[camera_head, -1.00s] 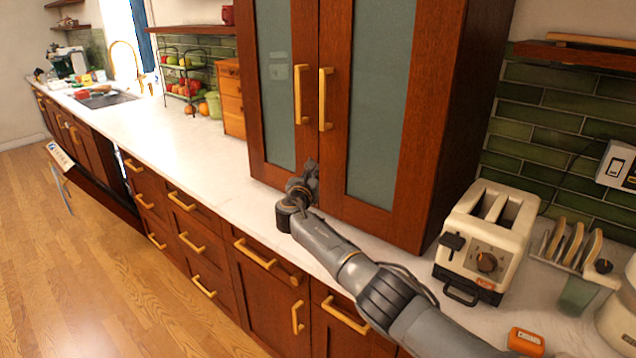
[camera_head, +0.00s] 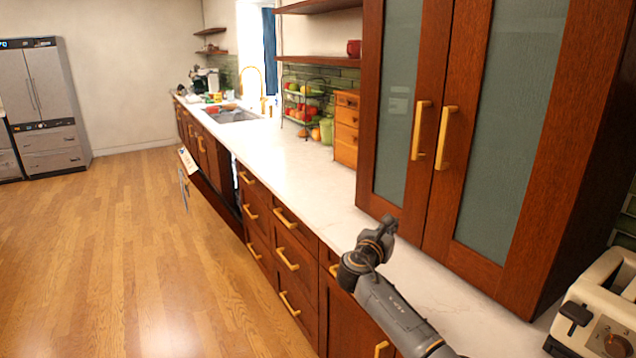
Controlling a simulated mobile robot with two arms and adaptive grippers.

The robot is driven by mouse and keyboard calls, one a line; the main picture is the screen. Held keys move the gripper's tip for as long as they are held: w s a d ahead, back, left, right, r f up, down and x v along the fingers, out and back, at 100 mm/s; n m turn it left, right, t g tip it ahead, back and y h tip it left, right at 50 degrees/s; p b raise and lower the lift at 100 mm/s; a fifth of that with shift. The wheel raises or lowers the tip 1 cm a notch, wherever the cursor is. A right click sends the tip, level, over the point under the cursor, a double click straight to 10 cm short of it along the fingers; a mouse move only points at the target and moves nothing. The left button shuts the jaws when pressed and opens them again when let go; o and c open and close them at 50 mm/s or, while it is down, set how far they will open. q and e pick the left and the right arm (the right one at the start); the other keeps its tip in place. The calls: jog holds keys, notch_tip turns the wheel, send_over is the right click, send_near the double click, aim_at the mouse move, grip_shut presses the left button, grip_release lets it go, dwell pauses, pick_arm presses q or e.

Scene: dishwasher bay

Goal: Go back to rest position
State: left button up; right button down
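One of my arms comes in from the lower right in the head view. Its gripper (camera_head: 384,232) is at the far end, over the front edge of the white counter (camera_head: 300,172), just before the tall glass-door cabinet (camera_head: 470,130). I take it for my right gripper. It is small and seen from behind, so I cannot tell whether its fingers are open or shut. No held object shows. My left arm and gripper are not in the picture.
The dishwasher door (camera_head: 189,160) hangs open into the floor space. A toaster (camera_head: 604,310) stands at the lower right. A fruit rack (camera_head: 303,101) and a small drawer box (camera_head: 346,128) stand on the counter. The wooden floor (camera_head: 130,250) at left is clear.

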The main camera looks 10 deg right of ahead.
jog(key=s+a+f+m+g+y, duration=0.3)
jog(key=s+f+m, duration=0.4)
jog(key=s+f, duration=0.5)
jog(key=s+a+f+m+g+y, duration=0.3)
jog(key=s+f+m, duration=0.3)
jog(key=s+f, duration=0.65)
jog(key=s+a+m+g+y, duration=0.1)
jog(key=s+m+g+y, duration=0.15)
jog(key=s+m, duration=0.75)
jog(key=s+a+m+g+y, duration=0.2)
jog(key=s+m+y, duration=0.1)
jog(key=s, duration=1.5)
notch_tip(320, 180, down, 26)
jog(key=s+g, duration=0.1)
jog(key=s, duration=0.1)
jog(key=s+d+f+g, duration=0.1)
jog(key=s+d+f, duration=0.2)
jog(key=s+f, duration=1.3)
jog(key=shift+s+d+f+n, duration=0.15)
jog(key=shift+d+f+n, duration=0.05)
jog(key=shift+f+n, duration=0.1)
